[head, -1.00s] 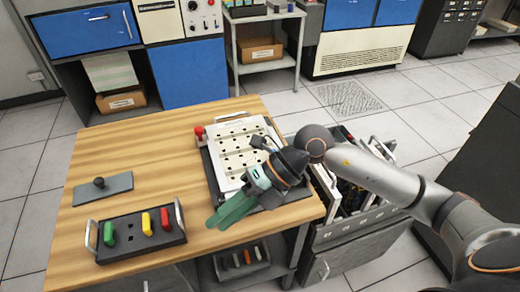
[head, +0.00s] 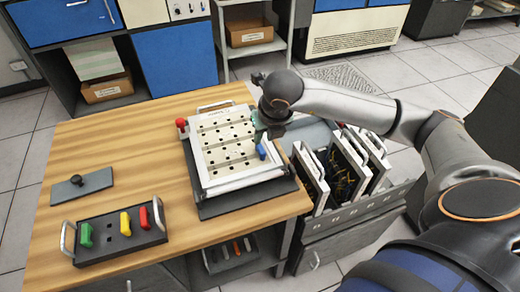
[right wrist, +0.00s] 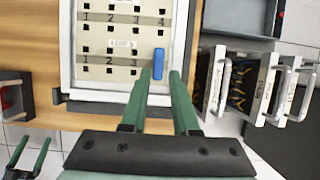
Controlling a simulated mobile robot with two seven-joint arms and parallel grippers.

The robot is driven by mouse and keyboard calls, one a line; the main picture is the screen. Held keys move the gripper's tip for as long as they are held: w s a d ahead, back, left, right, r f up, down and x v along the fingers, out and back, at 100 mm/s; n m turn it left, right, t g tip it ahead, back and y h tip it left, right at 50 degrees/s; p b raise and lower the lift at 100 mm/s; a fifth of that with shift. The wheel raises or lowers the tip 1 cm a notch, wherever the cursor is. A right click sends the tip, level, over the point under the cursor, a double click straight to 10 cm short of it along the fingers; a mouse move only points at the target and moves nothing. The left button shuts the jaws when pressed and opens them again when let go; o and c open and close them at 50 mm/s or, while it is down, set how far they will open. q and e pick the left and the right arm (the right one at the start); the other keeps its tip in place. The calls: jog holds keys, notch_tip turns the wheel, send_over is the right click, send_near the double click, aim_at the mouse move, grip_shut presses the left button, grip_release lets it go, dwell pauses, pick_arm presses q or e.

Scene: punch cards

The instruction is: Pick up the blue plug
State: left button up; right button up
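The blue plug (head: 262,152) stands at the right side of the white punched board (head: 205,150). In the right wrist view the blue plug (right wrist: 158,63) shows at the lower right of the numbered holes. My right gripper (right wrist: 162,74) is open and empty, its two green fingers apart, with the plug appearing between and just beyond their tips. I cannot tell the height gap. In the head view the right gripper (head: 261,122) is over the board's right edge, its fingers mostly hidden. My left gripper (right wrist: 27,148) shows only in the right wrist view, with fingers apart.
A black tray (head: 100,250) holds green, yellow and red plugs at the front left. A grey plate with a knob (head: 80,187) lies behind it. A red knob (head: 181,124) is at the board's left. A rack of handled panels (head: 335,170) stands right of the table.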

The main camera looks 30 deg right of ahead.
aim_at(261, 148)
jog(key=x, duration=0.6)
jog(key=shift+s+a+p, duration=0.1)
jog(key=shift+s+p, duration=0.05)
jog(key=shift+p, duration=0.25)
grip_shut()
